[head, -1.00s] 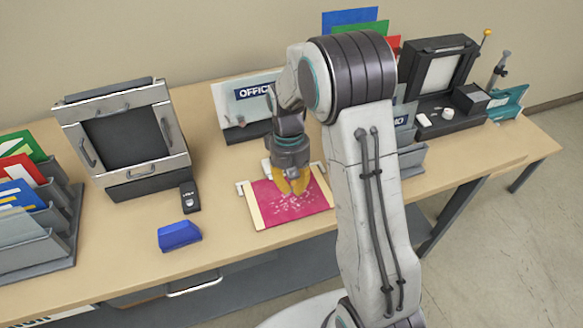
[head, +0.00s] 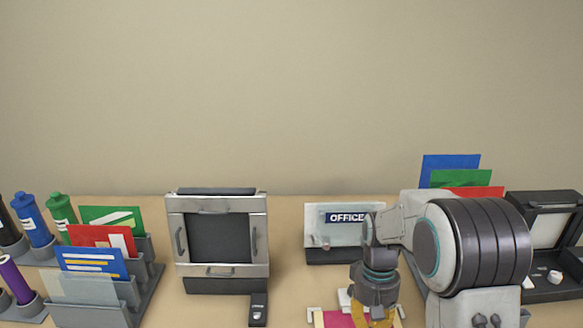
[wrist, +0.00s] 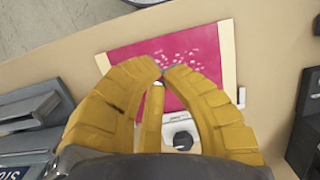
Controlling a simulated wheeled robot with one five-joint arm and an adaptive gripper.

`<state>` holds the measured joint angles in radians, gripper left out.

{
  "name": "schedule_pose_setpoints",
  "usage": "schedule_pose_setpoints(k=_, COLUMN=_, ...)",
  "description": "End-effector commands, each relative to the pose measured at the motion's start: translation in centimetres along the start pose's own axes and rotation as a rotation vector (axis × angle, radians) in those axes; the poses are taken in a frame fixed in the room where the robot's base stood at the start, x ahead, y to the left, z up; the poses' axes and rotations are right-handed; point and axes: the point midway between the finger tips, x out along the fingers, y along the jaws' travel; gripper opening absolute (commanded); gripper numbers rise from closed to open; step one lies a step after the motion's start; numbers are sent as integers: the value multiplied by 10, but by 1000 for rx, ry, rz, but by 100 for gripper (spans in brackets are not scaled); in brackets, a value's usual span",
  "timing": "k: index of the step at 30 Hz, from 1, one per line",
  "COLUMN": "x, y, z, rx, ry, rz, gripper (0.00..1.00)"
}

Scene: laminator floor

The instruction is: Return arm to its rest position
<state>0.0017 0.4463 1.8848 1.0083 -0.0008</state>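My gripper (wrist: 166,71) has yellow curved fingers, and their tips come together with nothing clearly held between them. In the head view my gripper (head: 374,318) points down, partly cut off by the bottom edge. My arm is bent forward over the table, not folded in. Below the gripper lies a pink sheet with white specks (wrist: 200,50), between two cream strips. It shows only partly in the head view (head: 338,320). The wrist view shows the fingertips over the sheet; their height above it is hard to tell. A small white device with a dark knob (wrist: 181,130) shows between the fingers.
An OFFICE sign holder (head: 318,237) stands just behind the gripper. To the left are a silver-framed machine (head: 219,272), a black remote-like item (head: 258,310) and a card rack (head: 150,285). A black open case (head: 545,197) stands at right. The wall above is clear.

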Motion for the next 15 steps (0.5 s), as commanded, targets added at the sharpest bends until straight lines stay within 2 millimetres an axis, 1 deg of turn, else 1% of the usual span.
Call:
schedule_pose_setpoints(k=1, x=3, y=0, z=12, rx=-1, ry=-8, rz=0, gripper=0)
schedule_pose_setpoints(k=5, x=0, y=0, z=45, rx=-1, ry=2, rz=0, gripper=0)
schedule_pose_setpoints(k=11, x=-14, y=0, z=93, rx=-2, ry=64, rz=0, gripper=0)
schedule_pose_setpoints(k=15, x=-26, y=0, z=128, rx=-2, ry=137, rz=0, gripper=0)
